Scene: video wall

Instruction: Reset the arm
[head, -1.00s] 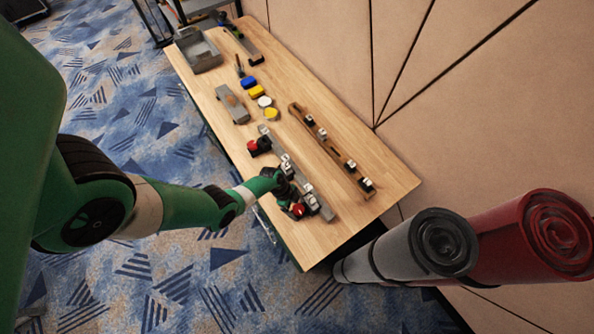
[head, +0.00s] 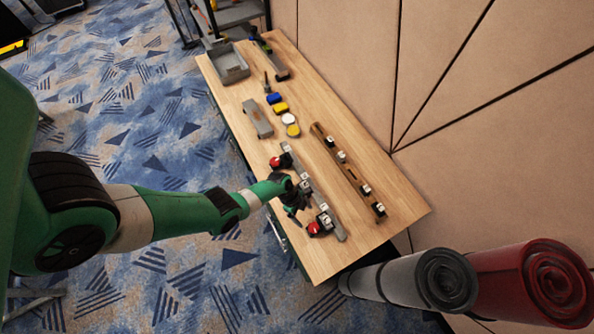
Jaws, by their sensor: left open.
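My left arm is green and comes in from the left. Its gripper (head: 299,201) is open over the near left edge of the wooden table (head: 378,232). It is beside a grey rail (head: 335,225) that carries small dark-and-white blocks. A red-and-black part (head: 318,227) sits at the rail's near end and another red-and-black part (head: 281,161) at its far end. Both are apart from the fingers as far as I can see. The fingers are small and dark, and partly overlap the rail. My right gripper is not in view.
A brown rail with white blocks (head: 351,169) lies to the right. A grey bin (head: 232,66), a grey block (head: 258,119), and blue, yellow and white pieces lie farther back.

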